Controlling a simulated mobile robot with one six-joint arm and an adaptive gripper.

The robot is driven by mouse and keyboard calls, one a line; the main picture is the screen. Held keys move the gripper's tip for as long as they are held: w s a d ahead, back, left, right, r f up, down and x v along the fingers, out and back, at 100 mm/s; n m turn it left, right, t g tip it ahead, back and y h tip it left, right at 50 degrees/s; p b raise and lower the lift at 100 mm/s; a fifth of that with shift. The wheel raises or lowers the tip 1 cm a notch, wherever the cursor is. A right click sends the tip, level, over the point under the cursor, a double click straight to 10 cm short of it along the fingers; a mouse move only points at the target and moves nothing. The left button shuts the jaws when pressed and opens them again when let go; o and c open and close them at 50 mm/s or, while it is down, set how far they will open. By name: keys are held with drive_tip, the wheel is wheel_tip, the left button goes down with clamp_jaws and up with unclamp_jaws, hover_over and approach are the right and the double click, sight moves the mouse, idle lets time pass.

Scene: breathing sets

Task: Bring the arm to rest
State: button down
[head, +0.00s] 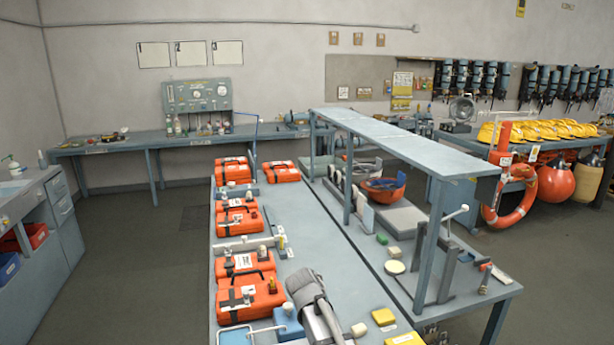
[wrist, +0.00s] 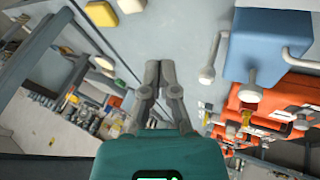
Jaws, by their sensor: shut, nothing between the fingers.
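My gripper (wrist: 160,72) shows in the wrist view with its two grey fingers together and nothing between them. It is over the grey-blue workbench (wrist: 200,20), clear of the things on it as far as I can tell. The workbench also shows in the head view (head: 310,235). I cannot make out my gripper in the head view. A blue block (wrist: 265,45) and orange cases (wrist: 250,95) lie to the right of the fingers in the wrist view.
Orange cases (head: 240,220) line the bench's left side. A raised shelf (head: 400,145) stands on posts along the right. Open floor (head: 140,260) lies to the left.

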drive_tip(key=s+d+f+g+y, duration=0.1)
drive_tip(key=s+d+g+y, duration=0.1)
drive_tip(key=s+d, duration=0.4)
drive_tip(key=s+d+f+m+g+y, duration=0.1)
drive_tip(key=s+d, duration=0.4)
drive_tip(key=s, duration=0.7)
drive_tip(key=shift+d+f+g+y, duration=0.3)
drive_tip(key=shift+d+g+y, duration=0.1)
drive_tip(key=shift+g+y, duration=0.25)
idle(0.7)
wheel_tip(320, 180, up, 10)
drive_tip(key=f+n+t+h+p, duration=0.1)
drive_tip(key=n+t+h+p, duration=0.1)
drive_tip(key=t+h+p, duration=0.45)
hover_over(287, 306)
drive_tip(key=b, duration=0.3)
drive_tip(key=t+y, duration=0.1)
drive_tip(key=y, duration=0.1)
drive_tip(key=shift+r, duration=0.25)
drive_tip(key=shift+f, duration=0.2)
wheel_tip(287, 306, down, 8)
drive_tip(key=b, duration=0.8)
drive_tip(key=shift+f, duration=0.2)
